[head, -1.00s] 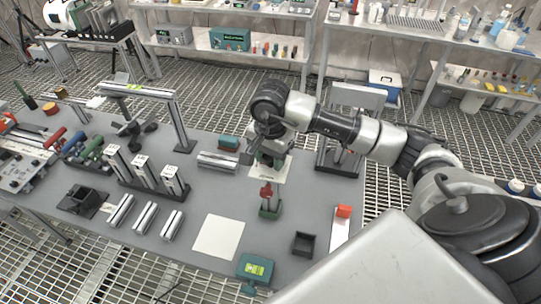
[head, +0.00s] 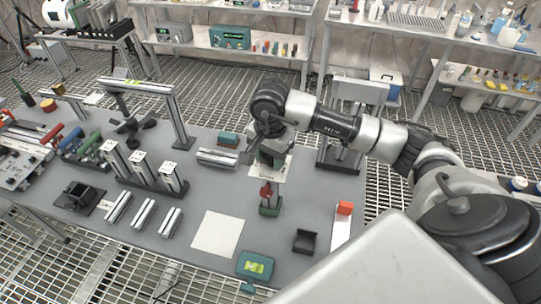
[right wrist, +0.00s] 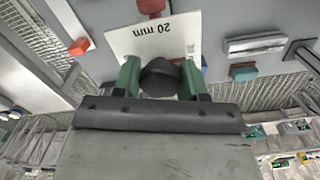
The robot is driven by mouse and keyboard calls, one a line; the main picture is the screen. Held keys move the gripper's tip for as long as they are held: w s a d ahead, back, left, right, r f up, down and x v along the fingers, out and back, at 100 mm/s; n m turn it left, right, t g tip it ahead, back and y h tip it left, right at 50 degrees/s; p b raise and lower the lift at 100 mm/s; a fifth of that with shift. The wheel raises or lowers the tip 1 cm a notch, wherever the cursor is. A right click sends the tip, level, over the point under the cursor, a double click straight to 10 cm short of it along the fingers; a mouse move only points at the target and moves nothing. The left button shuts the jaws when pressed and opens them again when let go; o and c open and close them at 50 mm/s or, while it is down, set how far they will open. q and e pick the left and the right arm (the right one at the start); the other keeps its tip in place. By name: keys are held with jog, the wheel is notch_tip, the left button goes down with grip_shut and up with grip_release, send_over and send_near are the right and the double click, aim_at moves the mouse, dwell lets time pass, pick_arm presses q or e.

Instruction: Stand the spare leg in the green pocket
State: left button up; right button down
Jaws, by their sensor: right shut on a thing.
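My right gripper (head: 268,158) is above the bench, over a white card marked 20 mm. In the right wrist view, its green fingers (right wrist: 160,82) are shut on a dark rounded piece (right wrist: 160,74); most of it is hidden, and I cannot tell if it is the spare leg. A small green block (head: 270,209) stands in front of the gripper, with a red part (head: 265,190) upright on or in it; I cannot tell if this is the green pocket. Three metal profiles (head: 144,213) lie on the bench at left. My left gripper is not in view.
Three upright metal posts (head: 142,168) stand in a dark base. A metal frame (head: 180,115) is behind them. A blank white sheet (head: 218,233), a teal box (head: 255,265) and a black tray (head: 305,241) are in front. A metal stand (head: 345,130) is behind my right arm.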

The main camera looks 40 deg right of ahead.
jog(key=shift+f, duration=0.15)
jog(key=c, duration=0.5)
grip_release()
notch_tip(320, 180, up, 11)
jog(key=shift+f+b, duration=0.1)
jog(key=shift+b, duration=0.95)
jog(key=shift+s+f, duration=0.1)
